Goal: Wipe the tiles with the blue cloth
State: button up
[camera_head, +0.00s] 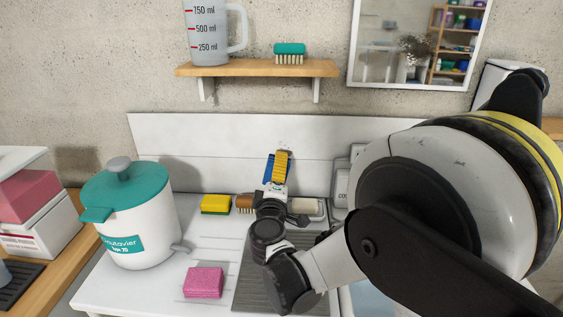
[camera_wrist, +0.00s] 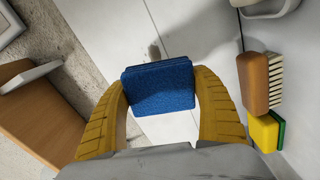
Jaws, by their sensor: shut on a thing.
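The blue cloth (camera_wrist: 160,88) is a folded, thick pad between the two yellow fingers of my gripper (camera_wrist: 159,92) in the wrist view. My gripper is shut on it from both sides. In the head view the cloth (camera_head: 268,168) shows as a blue edge beside the yellow finger of my gripper (camera_head: 281,166). The white tiles (camera_head: 215,140) form a low panel along the wall behind the counter. In the wrist view the tiles (camera_wrist: 105,25) lie beyond the cloth. I cannot tell whether the cloth touches them.
A yellow-green sponge (camera_head: 215,204) and a brown brush (camera_head: 245,202) lie left of my arm. A pink sponge (camera_head: 203,282) lies nearer the front. A white pot with teal lid (camera_head: 133,220) stands at left. A wooden shelf (camera_head: 258,69) hangs above the tiles.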

aim_at(292, 153)
jog(key=shift+w, duration=0.1)
jog(key=w, duration=0.6)
jog(key=shift+w, duration=0.25)
jog(key=shift+w+d, duration=0.15)
jog(key=shift+w, duration=0.85)
dwell(0.6)
jog(key=shift+d, duration=0.15)
jog(key=shift+s+d, duration=0.15)
jog(key=shift+d, duration=1.65)
jog(key=a, duration=0.4)
jog(key=shift+w+r, duration=0.1)
jog(key=shift+w, duration=0.15)
